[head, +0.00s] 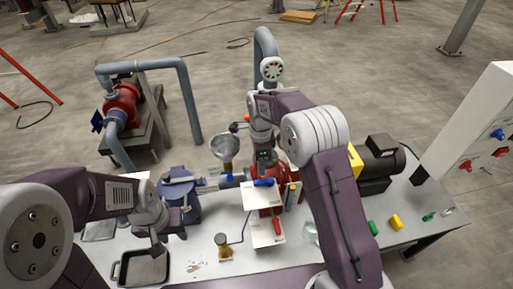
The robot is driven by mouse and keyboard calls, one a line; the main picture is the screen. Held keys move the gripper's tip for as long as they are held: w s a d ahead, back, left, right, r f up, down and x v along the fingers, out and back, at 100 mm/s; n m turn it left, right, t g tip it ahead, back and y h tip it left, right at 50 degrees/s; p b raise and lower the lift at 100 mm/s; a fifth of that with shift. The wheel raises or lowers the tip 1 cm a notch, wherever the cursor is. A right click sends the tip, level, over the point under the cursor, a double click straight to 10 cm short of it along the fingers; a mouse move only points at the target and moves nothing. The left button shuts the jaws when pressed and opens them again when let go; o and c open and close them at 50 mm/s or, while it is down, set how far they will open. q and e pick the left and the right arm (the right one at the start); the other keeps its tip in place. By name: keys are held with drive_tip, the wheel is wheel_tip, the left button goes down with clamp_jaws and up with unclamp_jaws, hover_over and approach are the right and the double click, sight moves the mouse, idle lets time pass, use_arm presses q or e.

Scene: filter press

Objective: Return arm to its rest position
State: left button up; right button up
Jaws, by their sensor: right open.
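My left arm comes in from the left edge, its wrist bent down over the table's left part. My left gripper (158,247) hangs just above the far right corner of the black-rimmed tray (145,268); its jaws are too small to read and nothing is clearly held. My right arm rises from the bottom right, bends at its pale elbow and reaches left to the middle of the back of the table. My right gripper (264,157) points down near the red pump body, open; its fingertips are partly lost against the parts behind, and I see nothing held.
The table (205,262) holds a blue pot-like vessel (180,200), a funnel (224,148), white cards (268,235), a brass piece (222,243) and a dark motor (378,160). A white cabinet (485,125) stands right.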

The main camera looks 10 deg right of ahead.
drive_tip(key=s+d+f+n+b, duration=0.2)
drive_tip(key=s+d+n, duration=0.2)
drive_tip(key=s+n, duration=0.4)
drive_tip(key=s+d+f+n+t+b, duration=0.1)
drive_tip(key=s+d+f+n+b, duration=0.2)
drive_tip(key=s+n, duration=0.6)
drive_tip(key=s+d, duration=0.1)
drive_tip(key=s, duration=0.3)
drive_tip(key=shift+s+n, duration=0.3)
drive_tip(key=shift+s, duration=0.05)
